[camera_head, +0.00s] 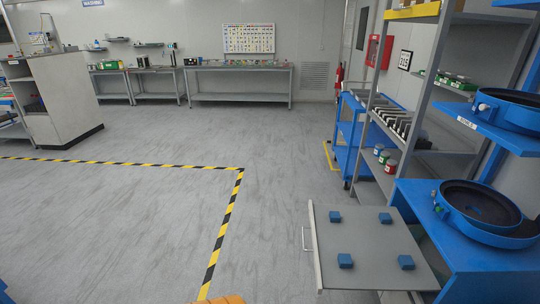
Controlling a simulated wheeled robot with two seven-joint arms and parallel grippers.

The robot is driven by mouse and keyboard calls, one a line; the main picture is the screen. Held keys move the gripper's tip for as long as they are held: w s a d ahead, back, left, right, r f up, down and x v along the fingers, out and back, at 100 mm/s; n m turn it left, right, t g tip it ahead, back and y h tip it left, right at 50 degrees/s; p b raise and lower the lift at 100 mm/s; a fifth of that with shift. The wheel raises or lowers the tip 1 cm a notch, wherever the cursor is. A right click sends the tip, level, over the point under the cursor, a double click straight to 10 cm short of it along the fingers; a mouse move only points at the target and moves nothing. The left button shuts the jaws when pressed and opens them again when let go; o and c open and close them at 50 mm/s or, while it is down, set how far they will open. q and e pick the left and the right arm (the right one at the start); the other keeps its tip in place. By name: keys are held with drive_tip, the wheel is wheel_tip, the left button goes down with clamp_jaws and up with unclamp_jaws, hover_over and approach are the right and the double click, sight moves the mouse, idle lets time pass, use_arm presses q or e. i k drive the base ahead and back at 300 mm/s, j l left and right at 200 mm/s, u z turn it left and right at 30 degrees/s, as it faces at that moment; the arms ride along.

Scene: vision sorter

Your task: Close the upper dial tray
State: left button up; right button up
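A flat grey tray (375,262) sticks out to the left from a blue stand (470,262) at the lower right. It has a white bar handle (304,239) on its left edge, and several small blue blocks (345,261) sit on it. A round blue dial-like bowl (482,212) stands on the blue stand beside the tray. Another round blue bowl (508,108) sits on a higher blue shelf (478,124) with a small label too small to read. I cannot tell which part is the upper dial tray. Neither of my grippers shows.
Grey metal shelving (418,100) with parts and jars stands behind the blue stand. A blue cart (352,132) is farther back. The grey floor (120,225) left of the tray is clear, with yellow-black tape (222,226). A white cabinet (62,98) stands at the far left.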

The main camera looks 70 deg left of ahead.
sight(356, 248)
drive_tip(key=j+u, duration=0.1)
drive_tip(key=u, duration=0.3)
drive_tip(key=j+u, duration=0.1)
drive_tip(key=u, duration=0.7)
drive_tip(key=i+j+u, duration=0.1)
drive_tip(key=u, duration=0.3)
drive_tip(key=i+z, duration=0.3)
drive_tip(key=i, duration=0.15)
drive_tip(key=i+j+z, duration=0.15)
drive_tip(key=i+z, duration=0.2)
drive_tip(key=i, duration=0.15)
